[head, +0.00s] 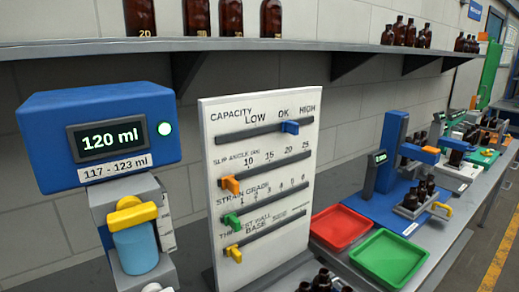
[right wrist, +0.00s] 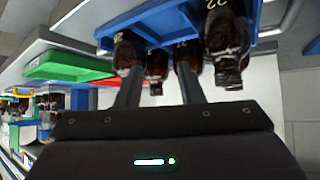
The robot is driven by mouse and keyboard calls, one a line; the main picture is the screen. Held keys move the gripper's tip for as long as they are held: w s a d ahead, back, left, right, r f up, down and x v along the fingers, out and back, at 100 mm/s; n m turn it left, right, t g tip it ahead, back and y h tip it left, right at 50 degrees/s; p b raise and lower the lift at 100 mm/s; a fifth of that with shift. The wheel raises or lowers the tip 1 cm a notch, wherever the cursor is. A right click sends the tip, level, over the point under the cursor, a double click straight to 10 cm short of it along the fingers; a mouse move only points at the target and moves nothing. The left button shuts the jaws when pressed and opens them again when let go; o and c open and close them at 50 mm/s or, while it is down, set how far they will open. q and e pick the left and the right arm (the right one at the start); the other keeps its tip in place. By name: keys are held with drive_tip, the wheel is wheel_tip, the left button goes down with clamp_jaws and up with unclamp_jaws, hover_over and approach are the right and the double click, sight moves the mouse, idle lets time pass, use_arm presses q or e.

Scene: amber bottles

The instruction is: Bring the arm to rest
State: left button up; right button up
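My right gripper (right wrist: 160,92) shows in the right wrist view, with its dark body along the bottom and two grey fingers reaching up. The fingers are apart, and no bottle appears held between them. Several amber bottles (right wrist: 228,45) sit in a blue rack (right wrist: 150,15) just beyond the fingertips; this view looks upside down. The fingers overlap two of the bottles in the picture, and I cannot tell whether they touch. Neither gripper shows in the head view, and my left gripper is hidden from both views.
A blue gauge reading 120 ml (head: 110,138) stands left of a white slider panel (head: 262,180). Red (head: 340,227) and green (head: 389,258) trays lie on the bench, with amber bottle tops (head: 322,281) in front. A shelf (head: 150,47) with more bottles runs above.

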drive_tip(key=s+d+f+g, duration=0.1)
drive_tip(key=s+f+g, duration=0.25)
drive_tip(key=s, duration=0.35)
drive_tip(key=s+d+f+g, duration=0.1)
drive_tip(key=s+f+g, duration=0.25)
drive_tip(key=s, duration=0.35)
wheel_tip(320, 180, down, 28)
drive_tip(key=s, duration=0.2)
drive_tip(key=s+d+f, duration=0.1)
drive_tip(key=s+f, duration=0.9)
drive_tip(key=s+d+f+g+h, duration=0.1)
drive_tip(key=s+d+f, duration=0.1)
drive_tip(key=s+f, duration=0.7)
drive_tip(key=shift+s+d+f+n+g, duration=0.3)
drive_tip(key=shift+s+f+n, duration=0.1)
drive_tip(key=shift+s, duration=0.1)
